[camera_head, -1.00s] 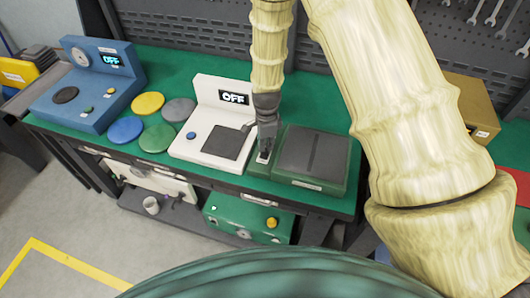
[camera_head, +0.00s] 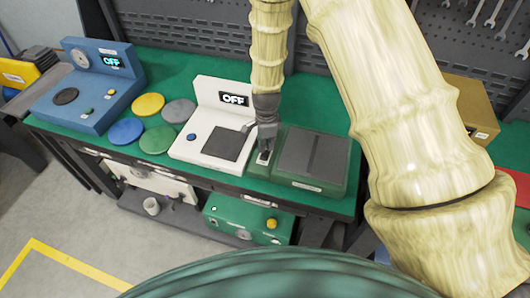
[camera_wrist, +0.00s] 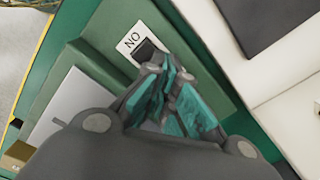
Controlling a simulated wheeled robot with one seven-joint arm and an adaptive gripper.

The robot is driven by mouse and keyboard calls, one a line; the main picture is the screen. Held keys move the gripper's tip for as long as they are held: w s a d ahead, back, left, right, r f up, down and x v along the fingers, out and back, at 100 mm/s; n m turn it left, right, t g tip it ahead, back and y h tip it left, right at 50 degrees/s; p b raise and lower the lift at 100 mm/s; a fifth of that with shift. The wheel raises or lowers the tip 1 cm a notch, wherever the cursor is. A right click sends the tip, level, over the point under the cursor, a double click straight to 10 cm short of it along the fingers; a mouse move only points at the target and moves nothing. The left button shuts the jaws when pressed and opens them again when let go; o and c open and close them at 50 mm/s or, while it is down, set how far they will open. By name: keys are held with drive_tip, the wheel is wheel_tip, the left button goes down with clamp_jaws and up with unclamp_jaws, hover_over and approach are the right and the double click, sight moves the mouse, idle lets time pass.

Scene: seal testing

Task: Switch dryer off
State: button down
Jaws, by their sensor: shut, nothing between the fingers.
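A green device (camera_head: 285,181) with a dark grey ribbed lid (camera_head: 313,155) stands on the green bench; no name on it is readable, so I cannot confirm that it is the dryer. A black rocker switch (camera_wrist: 145,52) sits on its narrow left section, on a white plate (camera_wrist: 127,44) marked ON. My gripper (camera_head: 264,151) points down at this switch. In the wrist view my gripper's teal fingertips (camera_wrist: 162,72) are shut, empty, and overlap the lower part of the switch. I cannot tell if they touch it.
Left of it stands a white device (camera_head: 188,151) with a display (camera_head: 235,99) reading OFF. Farther left is a blue device (camera_head: 85,111), also showing OFF. Several coloured discs, one yellow (camera_head: 147,104), lie between them. A brown box (camera_head: 463,107) is at the right.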

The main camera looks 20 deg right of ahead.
drive_tip(key=shift+r+p, duration=1.9)
drive_tip(key=shift+r, duration=1.1)
